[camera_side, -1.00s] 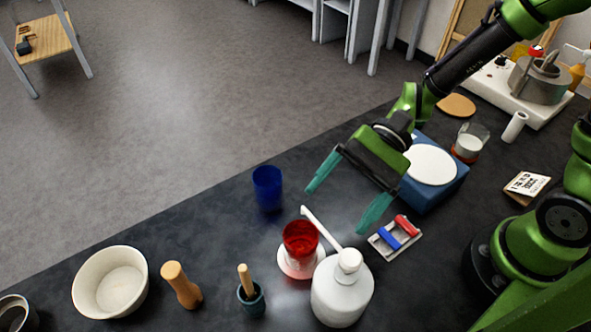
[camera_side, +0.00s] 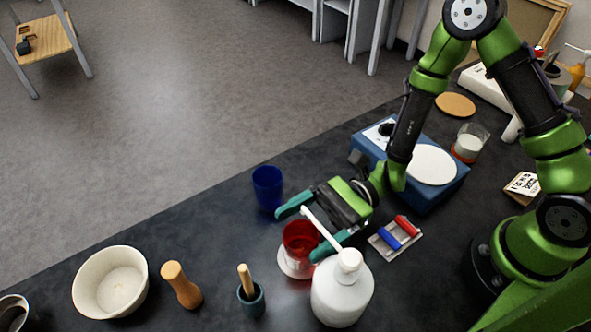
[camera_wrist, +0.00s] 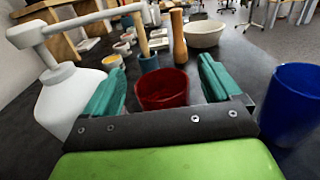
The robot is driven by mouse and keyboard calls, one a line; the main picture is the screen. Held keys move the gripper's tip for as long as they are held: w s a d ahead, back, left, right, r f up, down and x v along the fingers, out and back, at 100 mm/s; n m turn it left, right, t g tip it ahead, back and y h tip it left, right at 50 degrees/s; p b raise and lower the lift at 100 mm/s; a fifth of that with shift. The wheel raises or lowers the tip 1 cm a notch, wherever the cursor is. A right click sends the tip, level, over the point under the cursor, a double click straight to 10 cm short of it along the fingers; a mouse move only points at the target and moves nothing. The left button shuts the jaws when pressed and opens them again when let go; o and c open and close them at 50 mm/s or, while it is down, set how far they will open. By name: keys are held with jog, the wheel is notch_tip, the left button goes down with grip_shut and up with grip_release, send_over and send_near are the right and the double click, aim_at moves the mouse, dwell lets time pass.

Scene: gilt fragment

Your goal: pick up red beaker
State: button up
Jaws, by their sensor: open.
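The red beaker (camera_side: 299,241) stands upright on a pale round coaster (camera_side: 297,268) on the dark bench. In the wrist view the red beaker (camera_wrist: 163,90) sits ahead of my gripper, in line with the gap between the fingers. My gripper (camera_side: 301,229) is open, with its teal fingers low and roughly level, one on each side of the beaker in the side view. In the wrist view my gripper (camera_wrist: 163,82) shows its fingers apart with nothing clamped. I cannot tell whether either finger touches the beaker.
A white wash bottle (camera_side: 341,291) stands close in front of the beaker, its spout reaching over the gripper. A blue beaker (camera_side: 267,188) stands behind. A mortar with pestle (camera_side: 251,299), wooden grinder (camera_side: 181,285) and white bowl (camera_side: 110,282) are left. A rack with vials (camera_side: 395,239) lies right.

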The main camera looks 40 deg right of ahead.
aim_at(288, 248)
notch_tip(288, 248, down, 3)
jog(key=shift+f, duration=0.1)
jog(key=shift+a, duration=0.9)
jog(key=shift+a+r, duration=0.2)
jog(key=shift+a, duration=0.45)
jog(key=shift+c, duration=0.2)
jog(key=c, duration=1.1)
jog(key=shift+c, duration=0.2)
jog(key=shift+d+r, duration=0.1)
jog(key=shift+d, duration=0.05)
